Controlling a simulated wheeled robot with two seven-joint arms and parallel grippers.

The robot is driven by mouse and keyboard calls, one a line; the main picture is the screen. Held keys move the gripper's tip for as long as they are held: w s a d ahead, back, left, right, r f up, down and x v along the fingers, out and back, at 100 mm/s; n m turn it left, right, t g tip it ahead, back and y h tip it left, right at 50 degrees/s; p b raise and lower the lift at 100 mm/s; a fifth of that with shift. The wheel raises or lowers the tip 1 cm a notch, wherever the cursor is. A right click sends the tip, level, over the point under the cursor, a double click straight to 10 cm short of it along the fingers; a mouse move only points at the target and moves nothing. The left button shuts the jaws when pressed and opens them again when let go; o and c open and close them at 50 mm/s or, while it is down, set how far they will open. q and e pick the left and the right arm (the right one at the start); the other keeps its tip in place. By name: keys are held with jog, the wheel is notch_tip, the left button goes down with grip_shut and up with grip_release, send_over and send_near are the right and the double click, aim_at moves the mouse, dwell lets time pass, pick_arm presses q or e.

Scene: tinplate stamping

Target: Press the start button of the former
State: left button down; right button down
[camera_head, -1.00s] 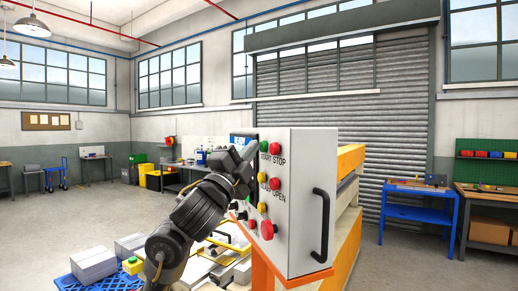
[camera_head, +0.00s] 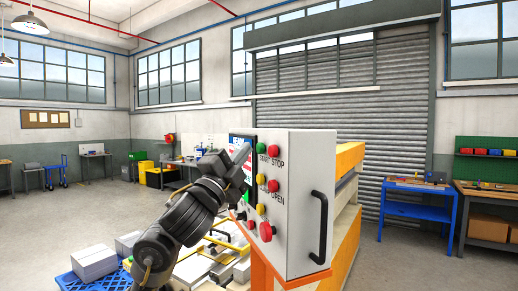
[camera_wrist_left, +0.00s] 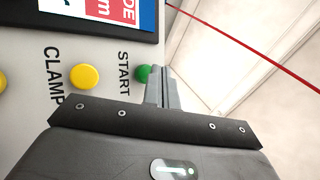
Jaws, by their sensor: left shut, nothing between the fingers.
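The former's grey control panel (camera_head: 298,215) stands right of centre in the head view. Its green START button (camera_head: 261,148) is at the top, beside a red STOP button (camera_head: 273,150). In the left wrist view the green button (camera_wrist_left: 143,73) is partly hidden behind the finger edge, next to the START label. My left gripper (camera_head: 243,153) is shut and empty, just left of the green button in the head view. Its fingertips (camera_wrist_left: 163,74) overlap the button's edge in the wrist view; I cannot tell whether they touch it. My right gripper is not in view.
A yellow CLAMP button (camera_wrist_left: 85,77) sits beside START. A red mushroom button (camera_head: 266,231) is lower on the panel, and a black handle (camera_head: 320,227) is on its side. A blue pallet (camera_head: 66,283) with grey stacks lies at lower left. Open floor is at left.

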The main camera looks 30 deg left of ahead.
pick_arm(q)
jog(key=s+a, duration=0.1)
jog(key=s+a+p, duration=0.1)
jog(key=s+p, duration=0.1)
jog(key=s, duration=0.1)
jog(key=shift+s+a, duration=0.1)
jog(key=shift+a, duration=0.3)
dwell(0.4)
